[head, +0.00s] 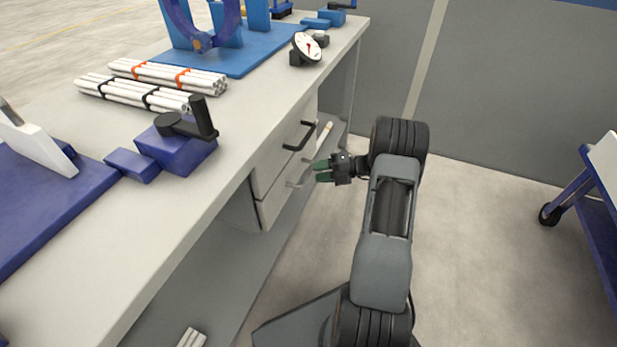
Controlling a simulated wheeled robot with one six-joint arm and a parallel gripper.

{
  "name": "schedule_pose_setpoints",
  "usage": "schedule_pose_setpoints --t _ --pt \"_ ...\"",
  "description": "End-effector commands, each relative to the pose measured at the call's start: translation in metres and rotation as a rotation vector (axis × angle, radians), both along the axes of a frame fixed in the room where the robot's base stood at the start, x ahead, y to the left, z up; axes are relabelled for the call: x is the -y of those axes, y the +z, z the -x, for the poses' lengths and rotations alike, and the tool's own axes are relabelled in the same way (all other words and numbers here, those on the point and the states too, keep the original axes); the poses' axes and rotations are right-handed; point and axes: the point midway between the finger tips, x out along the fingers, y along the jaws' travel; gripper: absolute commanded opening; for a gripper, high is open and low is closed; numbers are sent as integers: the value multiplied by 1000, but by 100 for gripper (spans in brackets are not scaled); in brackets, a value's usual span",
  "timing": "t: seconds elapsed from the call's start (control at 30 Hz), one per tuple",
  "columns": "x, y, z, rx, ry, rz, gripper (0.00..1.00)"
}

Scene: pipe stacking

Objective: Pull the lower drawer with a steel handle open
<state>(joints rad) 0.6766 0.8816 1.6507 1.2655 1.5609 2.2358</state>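The lower drawer (277,205) is a pale front under the workbench top, below the upper drawer, and looks closed. Its steel handle (297,184) is a thin grey bar, small and hard to make out against the pale front. My gripper (318,170) points left at the drawers, its two green fingers a little apart. The fingertips are close to the right end of the steel handle. I cannot tell whether they touch it; nothing shows held between them.
The upper drawer has a black handle (299,136) just above my gripper. The workbench (130,262) carries pipe bundles (150,85), a blue clamp (178,148) and a dial gauge (307,47). A lower shelf (225,262) runs below. Open floor (480,250) lies right, before a blue cart (597,205).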

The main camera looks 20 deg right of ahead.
Motion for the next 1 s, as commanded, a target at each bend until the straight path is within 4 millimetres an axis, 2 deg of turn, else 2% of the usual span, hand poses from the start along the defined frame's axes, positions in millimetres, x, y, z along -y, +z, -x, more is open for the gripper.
schedule_pose_setpoints --t 0.1,0.3,0.73,1.0 --pt "-16 -5 -7 0 3 0 40" --pt "-32 -7 -14 1 2 0 40" --pt "-37 -7 -17 1 0 0 40" --pt "-37 -7 -16 1 1 0 14"
